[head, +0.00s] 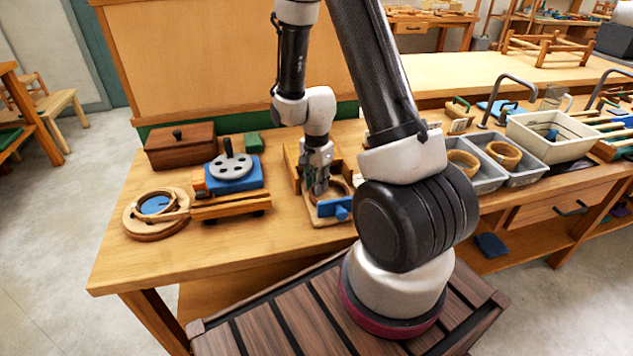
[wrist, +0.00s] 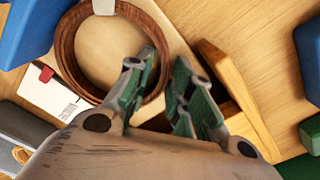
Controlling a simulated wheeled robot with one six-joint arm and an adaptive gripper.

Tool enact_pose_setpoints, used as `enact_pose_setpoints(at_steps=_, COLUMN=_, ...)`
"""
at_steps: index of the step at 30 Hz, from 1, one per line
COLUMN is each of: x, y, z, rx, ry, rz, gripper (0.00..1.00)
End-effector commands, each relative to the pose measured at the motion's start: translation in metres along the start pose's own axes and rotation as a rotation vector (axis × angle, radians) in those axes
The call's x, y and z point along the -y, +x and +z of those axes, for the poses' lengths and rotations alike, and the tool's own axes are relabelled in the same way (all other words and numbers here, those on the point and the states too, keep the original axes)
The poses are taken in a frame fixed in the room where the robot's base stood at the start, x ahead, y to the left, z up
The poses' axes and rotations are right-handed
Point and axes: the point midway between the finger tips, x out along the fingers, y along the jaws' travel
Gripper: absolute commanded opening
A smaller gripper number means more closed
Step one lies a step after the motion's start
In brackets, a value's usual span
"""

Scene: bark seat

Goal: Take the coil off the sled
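The coil is a brown bark ring (wrist: 68,48) that lies flat on the pale wooden sled (wrist: 174,36). In the head view the sled (head: 316,217) sits on the bench with a blue part (head: 335,208) at its front, and my gripper partly hides the coil (head: 341,188). My gripper (head: 318,190) points down over the sled. In the wrist view its fingers (wrist: 158,68) are apart, one over the ring's inside and the other beyond its right wall. The wall shows between the fingertips. I cannot tell whether either finger touches it.
Left of the sled stand a blue block with a grey holed disc (head: 230,166), a round wooden frame (head: 138,228) and a brown box (head: 180,147). Grey bins (head: 520,170) and a white tub (head: 560,148) stand to the right. A wooden block (wrist: 238,90) rises close beside my gripper.

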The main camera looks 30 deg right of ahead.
Motion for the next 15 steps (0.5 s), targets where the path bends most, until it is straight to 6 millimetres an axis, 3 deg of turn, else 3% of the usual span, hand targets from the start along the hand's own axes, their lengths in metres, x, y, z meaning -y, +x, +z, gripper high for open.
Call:
enact_pose_setpoints(at_steps=3, x=0.0000, y=-0.0001, z=0.0000, rx=0.000, ry=0.000, rz=0.000, gripper=0.00)
enact_pose_setpoints(at_steps=15, x=0.0042, y=-0.0002, z=-0.0064, rx=0.000, ry=0.000, rz=0.000, gripper=0.00)
